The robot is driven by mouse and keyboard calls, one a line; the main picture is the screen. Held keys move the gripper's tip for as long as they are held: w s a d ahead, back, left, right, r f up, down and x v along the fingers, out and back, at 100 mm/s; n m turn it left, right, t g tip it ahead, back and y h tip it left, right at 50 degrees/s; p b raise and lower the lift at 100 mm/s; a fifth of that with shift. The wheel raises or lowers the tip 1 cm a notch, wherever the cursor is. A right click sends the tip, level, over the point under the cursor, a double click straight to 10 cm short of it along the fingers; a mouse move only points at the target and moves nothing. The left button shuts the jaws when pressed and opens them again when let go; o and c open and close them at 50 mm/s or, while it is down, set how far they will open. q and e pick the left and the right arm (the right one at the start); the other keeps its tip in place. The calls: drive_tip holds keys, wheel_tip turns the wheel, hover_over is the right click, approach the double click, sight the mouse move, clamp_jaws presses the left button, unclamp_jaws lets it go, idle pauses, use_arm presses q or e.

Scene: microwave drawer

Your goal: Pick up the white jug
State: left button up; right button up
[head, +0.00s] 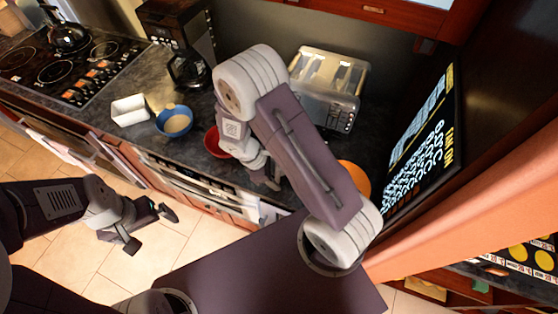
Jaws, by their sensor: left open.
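A white, open-topped container (129,111) stands on the dark countertop, left of the blue bowl; it is the only white vessel I see, but I cannot make out a handle or spout. My left gripper (151,229) is open and empty. It is low over the tiled floor in front of the counter, well apart from the white container. My right arm reaches across the middle of the view. Its gripper (268,179) is near the counter's front edge, right of the red bowl, mostly hidden by the arm, so its jaws are unclear.
A blue bowl (174,121) and a partly hidden red bowl (213,143) stand on the counter. Behind are a coffee maker (188,66) and a toaster (325,88). A kettle (69,36) sits on the stove (62,70). An orange item (356,177) is partly hidden. A dark panel (424,140) stands right.

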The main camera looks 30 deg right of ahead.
drive_tip(key=shift+w, duration=0.2)
drive_tip(key=c, duration=0.3)
clamp_jaws()
idle(0.8)
